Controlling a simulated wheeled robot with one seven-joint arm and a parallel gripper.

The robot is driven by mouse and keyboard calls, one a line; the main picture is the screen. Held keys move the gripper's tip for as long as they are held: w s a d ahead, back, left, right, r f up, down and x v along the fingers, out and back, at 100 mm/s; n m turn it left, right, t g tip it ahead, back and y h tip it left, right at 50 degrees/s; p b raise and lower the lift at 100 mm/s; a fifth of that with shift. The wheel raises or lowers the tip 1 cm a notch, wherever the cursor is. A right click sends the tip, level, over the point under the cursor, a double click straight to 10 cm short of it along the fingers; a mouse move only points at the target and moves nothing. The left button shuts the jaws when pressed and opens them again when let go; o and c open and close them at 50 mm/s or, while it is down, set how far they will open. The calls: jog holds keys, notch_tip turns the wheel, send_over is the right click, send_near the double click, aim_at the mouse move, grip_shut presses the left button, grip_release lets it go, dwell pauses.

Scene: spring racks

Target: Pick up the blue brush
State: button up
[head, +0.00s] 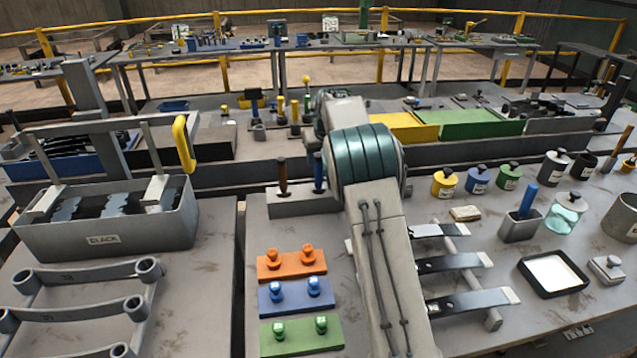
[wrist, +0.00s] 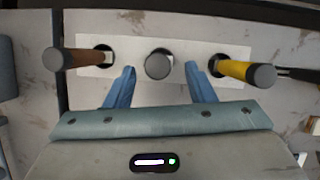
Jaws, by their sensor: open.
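A light rack block (head: 290,204) holds upright handled tools. In the head view a brown handle (head: 282,178) and a blue handle (head: 319,173), which looks like the blue brush, stand in it. In the wrist view the rack (wrist: 205,50) holds a brown handle (wrist: 80,60), a middle tool seen end-on by its grey cap (wrist: 158,65), and a yellow handle (wrist: 245,72). The middle tool matches the blue brush's place; its blue side is hidden. My gripper (wrist: 160,72) is open, its blue fingertips left and right of the middle cap; contact is not visible. My arm hides the gripper in the head view.
A grey bin (head: 110,240) stands at left. Orange (head: 291,264), blue and green blocks with knobs lie in front of the rack.

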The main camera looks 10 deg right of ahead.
aim_at(318, 167)
jog(key=shift+p+x, duration=0.85)
jog(key=shift+x, duration=2.05)
jog(key=shift+a, duration=0.1)
grip_shut()
